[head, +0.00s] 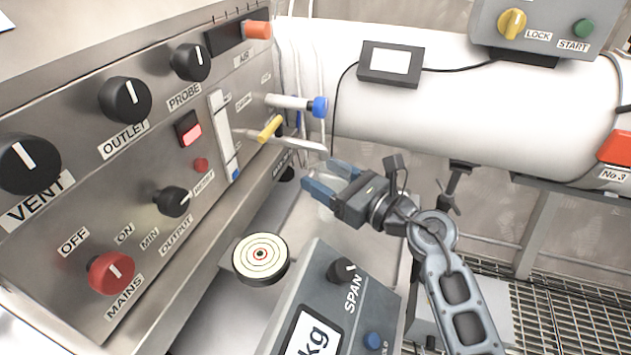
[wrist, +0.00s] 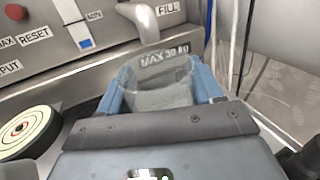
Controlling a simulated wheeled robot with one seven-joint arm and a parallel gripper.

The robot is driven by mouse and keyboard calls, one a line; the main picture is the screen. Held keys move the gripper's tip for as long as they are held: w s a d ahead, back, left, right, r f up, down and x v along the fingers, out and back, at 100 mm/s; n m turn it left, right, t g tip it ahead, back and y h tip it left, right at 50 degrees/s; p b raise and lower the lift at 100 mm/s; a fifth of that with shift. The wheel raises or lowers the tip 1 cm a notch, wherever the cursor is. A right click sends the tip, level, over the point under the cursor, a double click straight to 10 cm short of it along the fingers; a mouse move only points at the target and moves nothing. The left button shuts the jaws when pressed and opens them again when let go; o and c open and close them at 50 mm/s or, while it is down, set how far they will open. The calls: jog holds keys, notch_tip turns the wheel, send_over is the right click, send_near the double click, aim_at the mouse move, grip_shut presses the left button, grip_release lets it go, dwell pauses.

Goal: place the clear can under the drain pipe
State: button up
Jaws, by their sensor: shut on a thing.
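The clear can (wrist: 160,95) is a see-through cup, held upright or nearly so between the blue fingers of my gripper (wrist: 165,92). In the head view my gripper (head: 332,181) is shut on it, and the can is only faintly visible. The drain pipe (head: 302,144) is a metal spout with a yellow handle, coming out of the steel panel just up and left of my fingers. In the wrist view the drain pipe (wrist: 146,22) hangs just beyond the can's far rim. I cannot tell whether its mouth is over the can.
A round target-like pad (head: 261,256) and a grey scale box (head: 330,305) stand in front. The steel panel (head: 150,190) with knobs is at left. A white tank (head: 450,105) crosses behind. A blue-tipped valve (head: 319,106) juts out above the drain pipe.

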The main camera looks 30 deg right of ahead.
jog(key=shift+w+a+f+b, duration=0.2)
jog(key=shift+w+a+f, duration=0.1)
jog(key=shift+w+f, duration=0.5)
jog(key=shift+w+a+f+b, duration=0.25)
jog(key=shift+w+f, duration=0.25)
jog(key=shift+f, duration=0.45)
jog(key=shift+f, duration=0.2)
jog(key=o, duration=1.1)
jog(key=shift+r, duration=0.15)
